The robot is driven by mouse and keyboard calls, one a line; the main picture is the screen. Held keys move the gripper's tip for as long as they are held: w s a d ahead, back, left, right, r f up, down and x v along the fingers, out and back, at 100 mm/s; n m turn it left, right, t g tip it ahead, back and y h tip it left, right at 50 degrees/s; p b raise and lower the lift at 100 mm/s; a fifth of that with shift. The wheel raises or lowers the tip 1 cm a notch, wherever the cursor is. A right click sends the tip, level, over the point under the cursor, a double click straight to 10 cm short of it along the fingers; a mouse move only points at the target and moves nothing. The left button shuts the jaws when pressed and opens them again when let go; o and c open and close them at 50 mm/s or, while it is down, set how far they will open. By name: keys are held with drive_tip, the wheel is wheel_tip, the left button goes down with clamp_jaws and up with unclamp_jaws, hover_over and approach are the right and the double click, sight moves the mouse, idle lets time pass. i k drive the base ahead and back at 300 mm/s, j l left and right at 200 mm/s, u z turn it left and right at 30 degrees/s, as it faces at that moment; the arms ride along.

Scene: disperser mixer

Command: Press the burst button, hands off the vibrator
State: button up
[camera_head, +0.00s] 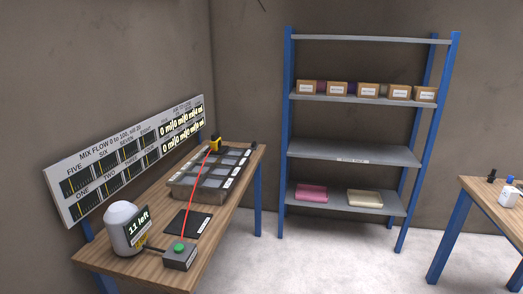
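A green button (179,247) sits on top of a small grey box (180,261) near the front edge of the wooden table at the left. A short dark cable appears to link the box to a white domed device (121,220) beside it, whose display reads "11 left". A yellow and black piece (215,144), possibly the vibrator, stands at the far end of a grey compartment tray (178,194). A red cable (194,190) runs from near it over the tray toward the front. My gripper is not in view.
A black mat (195,223) lies between box and tray. A panel headed "MIX FLOW" (100,157) stands behind the wooden table (150,279). A blue-framed shelf (352,152) holds several cartons and two folded cloths. Another table (480,200) is at right. The floor between is clear.

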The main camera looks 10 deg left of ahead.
sight(179, 248)
drive_tip(key=i+l+u, duration=0.1)
drive_tip(key=i+u, duration=0.35)
drive_tip(key=i+l+u, duration=0.25)
drive_tip(key=i+u, duration=0.2)
drive_tip(key=i+l+u, duration=0.45)
drive_tip(key=i, duration=0.05)
